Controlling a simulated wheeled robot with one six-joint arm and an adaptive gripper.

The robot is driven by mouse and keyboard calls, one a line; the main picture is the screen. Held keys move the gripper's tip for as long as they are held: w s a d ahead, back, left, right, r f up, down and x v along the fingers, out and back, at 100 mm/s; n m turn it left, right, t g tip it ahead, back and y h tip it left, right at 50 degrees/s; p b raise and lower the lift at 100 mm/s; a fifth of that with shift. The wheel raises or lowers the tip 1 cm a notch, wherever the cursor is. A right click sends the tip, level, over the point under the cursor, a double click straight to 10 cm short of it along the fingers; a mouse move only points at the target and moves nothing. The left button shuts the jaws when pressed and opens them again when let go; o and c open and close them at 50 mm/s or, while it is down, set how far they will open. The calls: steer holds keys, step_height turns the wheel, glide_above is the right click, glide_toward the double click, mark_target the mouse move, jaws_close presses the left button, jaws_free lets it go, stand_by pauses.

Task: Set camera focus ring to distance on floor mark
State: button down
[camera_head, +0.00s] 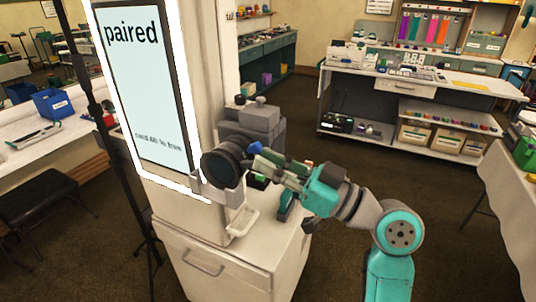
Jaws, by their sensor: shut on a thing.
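The camera (259,125) is a grey and black body mounted at the right side of a white booth column, above a white cabinet. Its dark lens with the focus ring (221,163) points toward the lower left. My gripper (262,158) is at the right side of the lens, with its fingers shut on the focus ring. The finger contact is small and partly hidden. Any scale on the ring is too small to read. I cannot make out a floor mark in this view.
A lit screen (146,80) reading "paired" is on the column (212,60). The white cabinet (235,262) stands below the camera. A workbench (420,85) with bins is at the back right, a table (508,185) at the right edge, and a black stool (38,195) at left. Open carpet lies between.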

steer(key=shift+s+d+f, duration=0.1)
steer(key=shift+d+f, duration=0.05)
steer(key=shift+f, duration=0.5)
steer(key=c, duration=1.1)
jaws_free()
steer(key=v, duration=1.2)
steer(key=shift+r, duration=0.1)
